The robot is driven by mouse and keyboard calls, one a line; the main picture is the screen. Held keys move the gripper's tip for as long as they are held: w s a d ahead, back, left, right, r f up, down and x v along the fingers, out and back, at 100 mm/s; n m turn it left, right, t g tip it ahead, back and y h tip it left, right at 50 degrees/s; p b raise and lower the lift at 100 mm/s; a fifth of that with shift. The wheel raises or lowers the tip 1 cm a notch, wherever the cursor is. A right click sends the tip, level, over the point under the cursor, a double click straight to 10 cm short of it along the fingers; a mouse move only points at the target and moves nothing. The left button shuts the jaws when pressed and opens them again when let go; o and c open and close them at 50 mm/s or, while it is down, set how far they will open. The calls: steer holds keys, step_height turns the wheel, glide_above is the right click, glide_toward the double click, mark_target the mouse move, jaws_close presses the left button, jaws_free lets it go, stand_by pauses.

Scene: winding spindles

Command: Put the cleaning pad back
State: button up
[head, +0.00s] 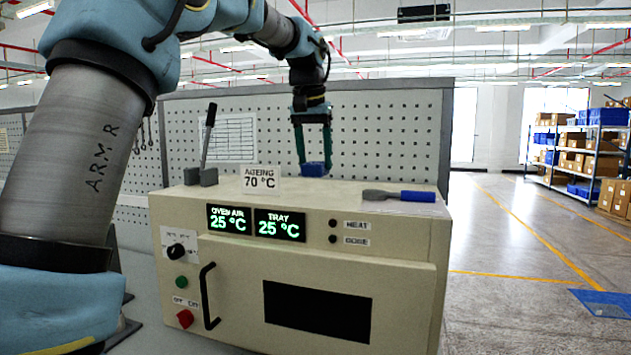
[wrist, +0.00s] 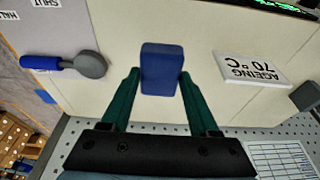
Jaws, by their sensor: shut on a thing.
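The cleaning pad appears to be the small blue block (head: 313,169) at the top of the cream oven (head: 330,220). In the wrist view the blue block (wrist: 162,65) sits between the green fingers of my gripper (wrist: 160,78). My gripper (head: 313,160) points down and is shut on the block near its end. The block is at or just above the oven's top face; I cannot tell whether it touches. No separate holder for the pad is clear in either view.
A grey tool with a blue handle (head: 400,195) lies on the oven top to the right. The "AGEING 70 °C" sign (head: 260,179) and an upright black lever (head: 208,140) stand to the left. A pegboard (head: 375,130) rises behind. The oven displays (head: 255,223) read 25 °C.

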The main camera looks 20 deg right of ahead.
steer(key=shift+f+p, duration=0.65)
steer(key=shift+f, duration=2.1)
steer(key=shift+f, duration=0.2)
steer(key=o, duration=1.2)
steer(key=b+v, duration=0.2)
steer(key=v, duration=1)
steer(key=shift+s+r, duration=0.1)
steer(key=shift+r, duration=0.1)
